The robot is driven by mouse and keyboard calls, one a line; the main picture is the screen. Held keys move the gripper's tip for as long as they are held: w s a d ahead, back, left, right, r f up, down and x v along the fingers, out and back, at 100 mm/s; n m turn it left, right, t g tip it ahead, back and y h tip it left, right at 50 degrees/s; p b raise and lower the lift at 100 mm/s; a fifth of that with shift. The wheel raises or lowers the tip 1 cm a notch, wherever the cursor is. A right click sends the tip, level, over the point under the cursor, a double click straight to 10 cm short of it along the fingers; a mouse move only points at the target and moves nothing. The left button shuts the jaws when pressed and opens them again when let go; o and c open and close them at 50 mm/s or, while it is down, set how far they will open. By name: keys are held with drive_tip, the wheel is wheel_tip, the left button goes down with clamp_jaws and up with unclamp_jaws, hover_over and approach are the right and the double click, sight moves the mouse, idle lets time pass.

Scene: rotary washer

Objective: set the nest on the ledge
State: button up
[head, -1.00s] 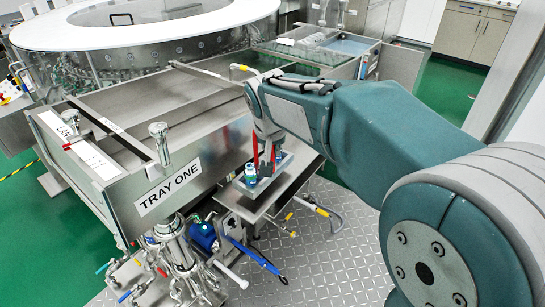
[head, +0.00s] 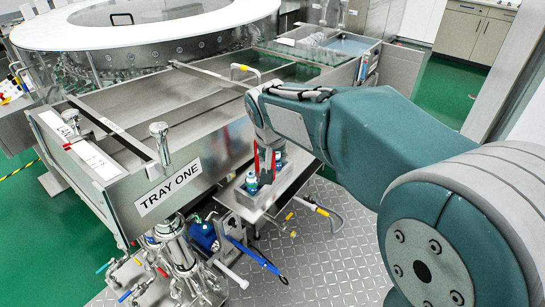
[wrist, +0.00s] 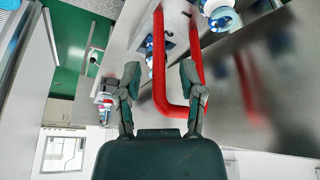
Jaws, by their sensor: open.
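The nest (head: 262,190) is a small grey tray with blue-capped vials and a red handle. It appears to rest on the metal ledge (head: 300,172) beside the large tray marked TRAY ONE, though its underside is hidden. In the wrist view the nest's red U-shaped handle (wrist: 176,108) lies between the spread fingers of my gripper (wrist: 160,72). My gripper is open around the handle. In the head view my gripper (head: 266,142) is directly above the nest and partly hides it.
The TRAY ONE trough (head: 168,190) stands left of the nest, with its wall close by. Steel valves and hoses (head: 178,262) are below it, with a blue pump (head: 203,234). Diamond-plate floor (head: 335,262) lies clear at the front right.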

drive_tip(key=v, duration=1.1)
drive_tip(key=s+d+f, duration=0.4)
drive_tip(key=s+d, duration=0.3)
drive_tip(key=s, duration=0.3)
drive_tip(key=s+d+f+t, duration=0.1)
drive_tip(key=s+d+f, duration=0.3)
drive_tip(key=s+d, duration=0.3)
drive_tip(key=s, duration=0.3)
drive_tip(key=shift+s+n, duration=0.3)
drive_tip(key=shift+n, duration=0.1)
